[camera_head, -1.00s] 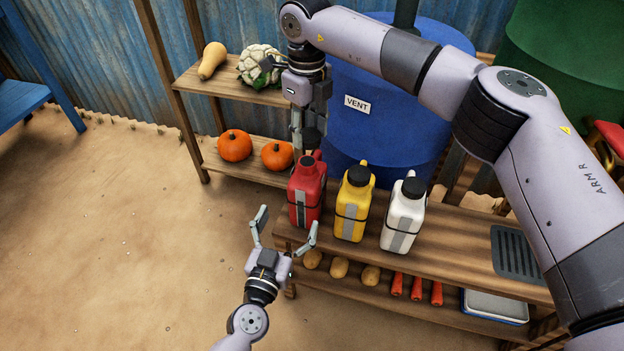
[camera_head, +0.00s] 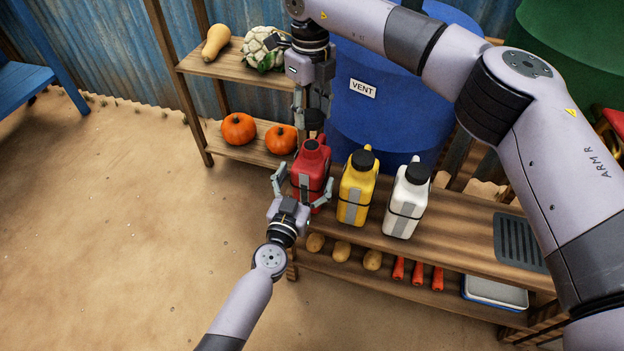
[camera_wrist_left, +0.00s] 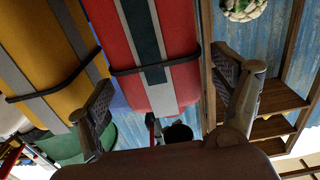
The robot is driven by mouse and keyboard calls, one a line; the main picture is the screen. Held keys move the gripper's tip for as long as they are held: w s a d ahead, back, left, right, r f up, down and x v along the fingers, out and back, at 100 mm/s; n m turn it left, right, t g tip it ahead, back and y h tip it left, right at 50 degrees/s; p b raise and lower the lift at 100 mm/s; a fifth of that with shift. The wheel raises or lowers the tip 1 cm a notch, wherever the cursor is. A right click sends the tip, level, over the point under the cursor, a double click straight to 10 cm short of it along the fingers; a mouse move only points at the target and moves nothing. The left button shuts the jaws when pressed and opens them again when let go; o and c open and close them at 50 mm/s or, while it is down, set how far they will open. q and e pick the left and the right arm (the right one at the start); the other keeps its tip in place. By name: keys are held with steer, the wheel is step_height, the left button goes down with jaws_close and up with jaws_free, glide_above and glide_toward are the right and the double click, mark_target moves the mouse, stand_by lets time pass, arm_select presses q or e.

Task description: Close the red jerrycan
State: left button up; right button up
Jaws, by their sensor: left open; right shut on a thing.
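The red jerrycan (camera_head: 311,167) stands upright at the left end of the wooden bench, its neck without a cap. My left gripper (camera_head: 303,186) is open, with one finger on either side of the jerrycan's body. In the left wrist view the red body with its grey stripe and black band (camera_wrist_left: 150,55) lies between the spread fingers. Whether they touch it I cannot tell. My right gripper (camera_head: 313,107) points down above the neck and is shut on a black cap (camera_head: 313,120). The cap appears just above the opening.
A capped yellow jerrycan (camera_head: 356,190) and a capped white one (camera_head: 407,203) stand close on the right. A blue barrel (camera_head: 385,120) is behind. Shelves with pumpkins (camera_head: 238,129) and a cauliflower (camera_head: 264,48) stand at the back left. The sandy ground at the left is clear.

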mark_target(311, 144)
arm_select(q)
steer(key=shift+x, duration=1.9)
steer(key=c, duration=1.7)
arm_select(e)
steer(key=shift+f, duration=2.45)
steer(key=shift+f, duration=0.9)
steer(key=shift+f, duration=0.5)
